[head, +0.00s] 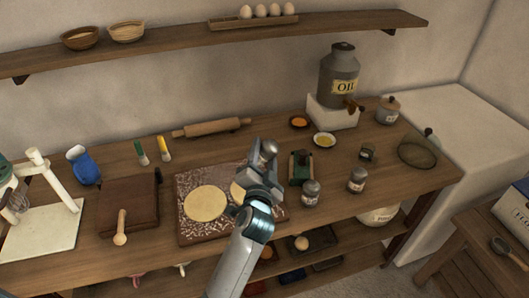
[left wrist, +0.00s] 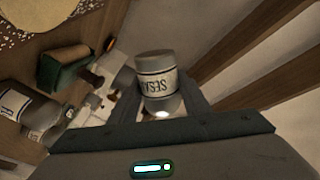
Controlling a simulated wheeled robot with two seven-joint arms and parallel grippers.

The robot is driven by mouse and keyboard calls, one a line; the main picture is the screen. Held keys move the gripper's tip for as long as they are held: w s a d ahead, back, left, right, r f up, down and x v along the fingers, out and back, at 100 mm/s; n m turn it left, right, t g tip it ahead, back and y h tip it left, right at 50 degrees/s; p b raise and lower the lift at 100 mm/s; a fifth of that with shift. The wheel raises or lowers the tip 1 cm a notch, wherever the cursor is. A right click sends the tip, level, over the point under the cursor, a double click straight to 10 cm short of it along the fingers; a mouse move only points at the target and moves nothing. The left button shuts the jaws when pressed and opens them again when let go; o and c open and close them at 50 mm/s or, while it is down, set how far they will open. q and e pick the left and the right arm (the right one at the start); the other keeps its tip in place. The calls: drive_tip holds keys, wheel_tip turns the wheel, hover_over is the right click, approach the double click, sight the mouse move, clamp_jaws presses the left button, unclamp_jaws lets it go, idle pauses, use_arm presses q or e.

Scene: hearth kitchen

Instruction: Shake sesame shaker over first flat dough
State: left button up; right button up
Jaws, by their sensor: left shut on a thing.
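My left gripper (head: 264,170) is shut on the sesame shaker (left wrist: 156,80), a small jar with a grey top and a label of which "SESA" is readable in the left wrist view. In the head view the shaker (head: 266,149) shows at the fingertips, above the right part of the floured board (head: 188,232). The first flat dough (head: 205,203), a pale round, lies on the board left of the gripper. A second pale round (head: 236,193) is mostly hidden behind the gripper. My right gripper is not in view.
Two labelled jars (head: 311,194) (head: 357,180) and a green-and-brown object (head: 300,169) stand right of the board. A wooden block (head: 128,203) with a mallet (head: 121,230) lies left. A rolling pin (head: 211,128) and an oil can (head: 339,75) are behind.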

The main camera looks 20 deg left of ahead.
use_arm(q)
drive_tip(key=m, duration=0.1)
drive_tip(key=a+f+m+p, duration=0.1)
drive_tip(key=m, duration=0.1)
drive_tip(key=m+p, duration=0.1)
drive_tip(key=shift+s+a+f+m, duration=0.15)
drive_tip(key=shift+a+m, duration=0.15)
drive_tip(key=shift+m, duration=0.1)
drive_tip(key=m+p, duration=0.1)
drive_tip(key=m, duration=0.1)
drive_tip(key=a+f+m+p, duration=0.1)
drive_tip(key=m+p, duration=0.1)
drive_tip(key=m, duration=0.1)
drive_tip(key=m+p, duration=0.2)
drive_tip(key=shift+s+a+f+m, duration=0.15)
drive_tip(key=shift+a+m, duration=0.15)
drive_tip(key=shift+a+m+p, duration=0.1)
drive_tip(key=shift+m+p, duration=0.6)
drive_tip(key=shift+m, duration=0.4)
drive_tip(key=shift+a+f+m+p, duration=0.1)
drive_tip(key=shift+f+m+p, duration=0.2)
drive_tip(key=shift+m, duration=0.4)
drive_tip(key=shift+s+a, duration=0.2)
drive_tip(key=shift+a, duration=0.4)
